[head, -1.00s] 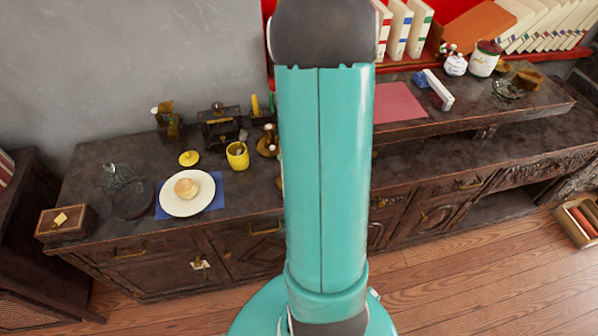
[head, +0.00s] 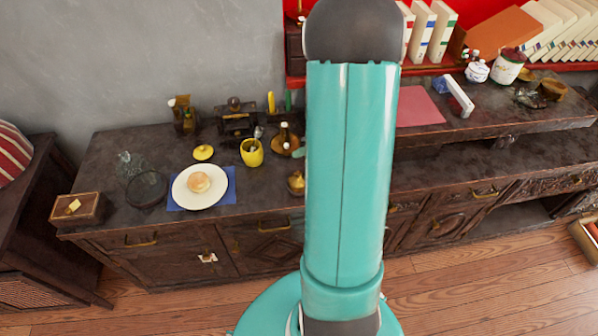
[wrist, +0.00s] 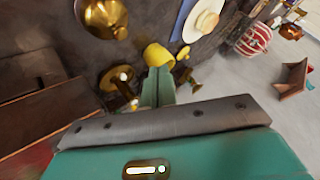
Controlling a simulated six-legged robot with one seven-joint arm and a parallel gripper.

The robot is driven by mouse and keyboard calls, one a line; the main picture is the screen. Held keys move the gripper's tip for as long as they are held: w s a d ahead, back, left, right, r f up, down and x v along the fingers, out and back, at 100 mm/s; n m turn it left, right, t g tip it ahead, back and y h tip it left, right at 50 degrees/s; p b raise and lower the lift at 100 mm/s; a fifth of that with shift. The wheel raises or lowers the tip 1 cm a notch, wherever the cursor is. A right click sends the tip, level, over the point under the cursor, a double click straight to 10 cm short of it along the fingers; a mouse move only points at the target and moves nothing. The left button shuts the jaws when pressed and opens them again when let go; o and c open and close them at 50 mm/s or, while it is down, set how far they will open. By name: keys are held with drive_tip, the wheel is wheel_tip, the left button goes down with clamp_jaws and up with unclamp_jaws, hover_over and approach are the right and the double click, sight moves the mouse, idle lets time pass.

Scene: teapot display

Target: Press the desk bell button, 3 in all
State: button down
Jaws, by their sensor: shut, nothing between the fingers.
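The desk bell appears as a small brass dome (head: 296,182) near the front edge of the dark counter, just left of my arm in the head view. In the wrist view a larger brass dome with a knob on top (wrist: 106,20) shows at the upper left. My gripper (wrist: 157,87) shows in the wrist view as two teal fingers, shut together and empty. Its tips are near the yellow mug (wrist: 158,55) and a round brass piece with white parts (wrist: 120,78). The dome is apart from the fingers. In the head view my arm hides most of my gripper.
On the counter (head: 110,150) stand a yellow mug (head: 251,153), a white plate with a bun (head: 200,186) on a blue cloth, a glass dish (head: 147,190) and a small wooden box (head: 78,209). Books (head: 423,30) stand at the back right.

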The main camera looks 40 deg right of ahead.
drive_tip(key=shift+s+f, duration=0.1)
drive_tip(key=shift+f, duration=2.65)
drive_tip(key=shift+f, duration=0.15)
drive_tip(key=shift+f, duration=0.3)
drive_tip(key=shift+f, duration=0.6)
idle(0.5)
drive_tip(key=shift+r, duration=1.05)
drive_tip(key=shift+r, duration=2.5)
